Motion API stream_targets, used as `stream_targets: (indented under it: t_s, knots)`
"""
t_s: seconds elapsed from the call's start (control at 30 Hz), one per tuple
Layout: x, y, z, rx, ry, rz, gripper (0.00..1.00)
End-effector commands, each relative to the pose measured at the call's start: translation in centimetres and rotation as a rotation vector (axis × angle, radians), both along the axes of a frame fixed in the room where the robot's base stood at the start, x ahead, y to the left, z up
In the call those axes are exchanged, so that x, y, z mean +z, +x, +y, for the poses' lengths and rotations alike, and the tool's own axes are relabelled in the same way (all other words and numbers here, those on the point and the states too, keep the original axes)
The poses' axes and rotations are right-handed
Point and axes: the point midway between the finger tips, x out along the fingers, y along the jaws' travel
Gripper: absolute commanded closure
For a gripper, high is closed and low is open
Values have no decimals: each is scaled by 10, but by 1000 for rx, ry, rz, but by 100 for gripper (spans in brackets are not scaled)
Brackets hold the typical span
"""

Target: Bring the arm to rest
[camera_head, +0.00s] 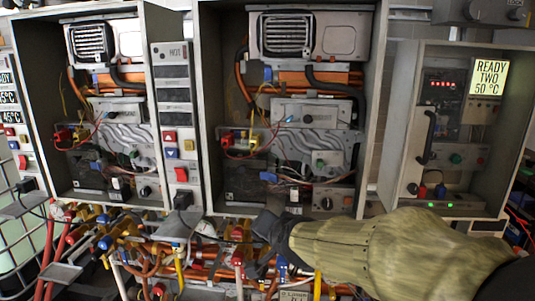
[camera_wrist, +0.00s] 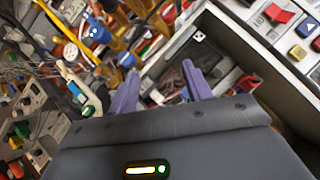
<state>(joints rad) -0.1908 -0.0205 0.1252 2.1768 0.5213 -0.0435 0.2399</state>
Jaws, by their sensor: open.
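My gripper (camera_wrist: 160,85) shows two purple-grey fingers spread apart in the wrist view, with nothing between them. In the head view my arm reaches in from the lower right in a tan sleeve. Its dark end lies in front of the pipes and valves, below the middle heater cabinet (camera_head: 203,110). The fingertips are hard to make out there. The wrist view is tilted, and the fingers point toward the valves and a grey panel edge.
An open heater cabinet (camera_head: 155,60) stands at left. A right cabinet (camera_head: 400,120) has a black handle (camera_head: 428,137) and a sign (camera_head: 489,78) reading "READY TWO 50 °C". A button strip (camera_head: 171,130) separates the left two. Crowded pipes and valves (camera_head: 160,250) run below, close to my gripper.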

Motion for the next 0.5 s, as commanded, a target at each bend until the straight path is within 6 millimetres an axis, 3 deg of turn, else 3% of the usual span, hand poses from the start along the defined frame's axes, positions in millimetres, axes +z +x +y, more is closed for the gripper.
stream_targets:
  t_s: [0.03,0.1,0.3,0.4,0.5]
  knots:
    - [-26,-10,-18,15,-65,62,51]
    - [-59,-28,-39,53,-162,151,51]
    - [-141,-97,-100,181,-397,426,51]
    - [-170,-135,-124,258,-478,554,51]
    - [-187,-164,-140,321,-526,640,51]
